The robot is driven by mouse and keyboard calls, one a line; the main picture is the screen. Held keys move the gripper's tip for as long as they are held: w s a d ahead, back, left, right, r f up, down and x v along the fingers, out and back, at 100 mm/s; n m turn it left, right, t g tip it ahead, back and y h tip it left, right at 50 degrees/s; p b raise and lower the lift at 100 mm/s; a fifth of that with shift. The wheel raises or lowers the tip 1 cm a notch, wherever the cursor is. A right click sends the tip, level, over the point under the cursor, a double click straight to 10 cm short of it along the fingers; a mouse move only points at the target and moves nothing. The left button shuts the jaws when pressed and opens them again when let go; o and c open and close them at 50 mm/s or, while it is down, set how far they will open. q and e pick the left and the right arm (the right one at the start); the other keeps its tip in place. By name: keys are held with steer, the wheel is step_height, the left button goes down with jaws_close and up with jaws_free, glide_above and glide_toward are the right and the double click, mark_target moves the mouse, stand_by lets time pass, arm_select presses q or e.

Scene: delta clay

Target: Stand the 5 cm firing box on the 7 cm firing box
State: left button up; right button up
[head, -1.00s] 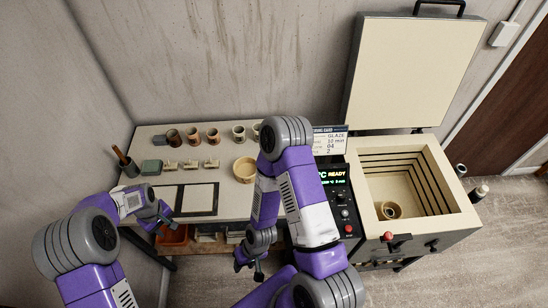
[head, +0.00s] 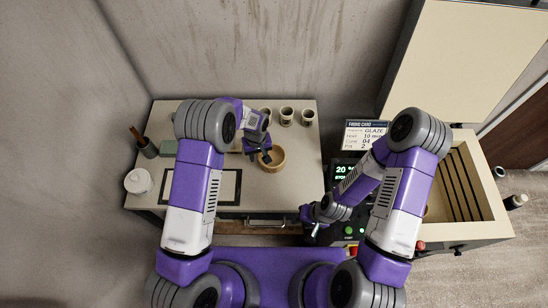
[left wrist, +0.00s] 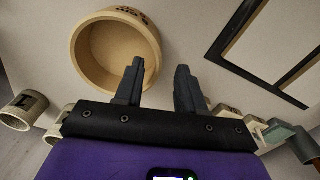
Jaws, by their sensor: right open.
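A round, open tan firing box (head: 271,159) stands on the table. It also shows in the left wrist view (left wrist: 88,62), with dark lettering on its wall; I cannot read its size. My left gripper (head: 264,152) is at this box, open and empty. In the left wrist view, the left gripper's (left wrist: 160,66) one finger overlaps the box's rim and the other is outside it. I cannot tell whether they touch it. My right gripper (head: 310,227) is open in front of the kiln control panel. The second box is not clearly visible now; my right arm covers part of the kiln.
Several cups (head: 287,116) stand along the back of the table. A dark-framed board (head: 228,188) lies left of the box, and a white lidded jar (head: 137,181) stands at the left edge. The open kiln (head: 463,180) is on the right, its lid raised.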

mark_target(259, 159)
arm_select(q)
step_height(259, 159, down, 4)
steer(key=shift+w+d+f, duration=0.1)
jaws_close()
